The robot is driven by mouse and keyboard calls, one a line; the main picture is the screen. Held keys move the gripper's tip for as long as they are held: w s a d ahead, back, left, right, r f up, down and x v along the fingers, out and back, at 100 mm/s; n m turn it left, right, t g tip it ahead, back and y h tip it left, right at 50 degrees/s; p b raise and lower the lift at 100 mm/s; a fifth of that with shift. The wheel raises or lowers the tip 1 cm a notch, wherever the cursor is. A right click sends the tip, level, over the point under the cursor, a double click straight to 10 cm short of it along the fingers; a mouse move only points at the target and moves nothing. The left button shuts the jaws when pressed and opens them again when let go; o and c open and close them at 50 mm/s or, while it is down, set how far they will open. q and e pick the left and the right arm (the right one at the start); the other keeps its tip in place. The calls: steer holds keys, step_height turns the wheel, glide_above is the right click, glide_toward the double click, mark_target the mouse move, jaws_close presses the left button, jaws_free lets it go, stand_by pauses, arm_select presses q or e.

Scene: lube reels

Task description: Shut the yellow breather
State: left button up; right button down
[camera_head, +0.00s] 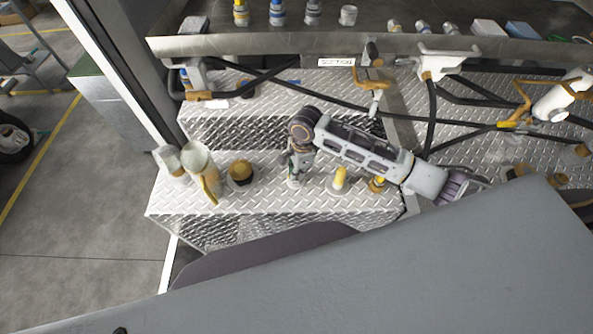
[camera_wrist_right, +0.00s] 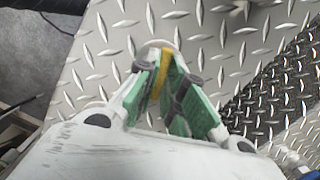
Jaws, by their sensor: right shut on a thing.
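My right gripper (camera_head: 294,172) reaches down to the treadplate step (camera_head: 262,204), between a dark fitting with a yellow-brown cap and a yellow-topped fitting. In the right wrist view, its green-padded fingers (camera_wrist_right: 164,72) are shut on a narrow yellow part (camera_wrist_right: 165,58), which I take to be the yellow breather. A pale rounded rim shows around it. Fingers hide most of this part, so I cannot tell whether it is turned open or shut. In the head view, only a small pale base shows under the gripper. My left gripper is not in view.
On the step stand a white jar (camera_head: 168,161), a translucent jug (camera_head: 197,160), the dark fitting (camera_head: 240,180), the yellow-topped fitting (camera_head: 339,180) and an orange-brown fitting (camera_head: 377,186). Black hoses and nozzles (camera_head: 438,63) hang behind. A grey surface (camera_head: 400,270) fills the front.

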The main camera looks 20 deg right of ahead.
steer(key=shift+s+f+m, duration=0.1)
steer(key=shift+s+m, duration=0.05)
steer(key=shift+m, duration=0.95)
steer(key=shift+s+f+m, duration=0.1)
steer(key=shift+m, duration=1)
steer(key=c, duration=1.4)
jaws_free()
steer(key=shift+w+r, duration=0.1)
steer(key=shift+w, duration=0.1)
steer(key=shift+d+r, duration=0.1)
steer(key=shift+r, duration=0.3)
steer(key=r, duration=0.7)
steer(key=d+r, duration=0.1)
steer(key=r, duration=0.3)
steer(key=shift+s, duration=0.25)
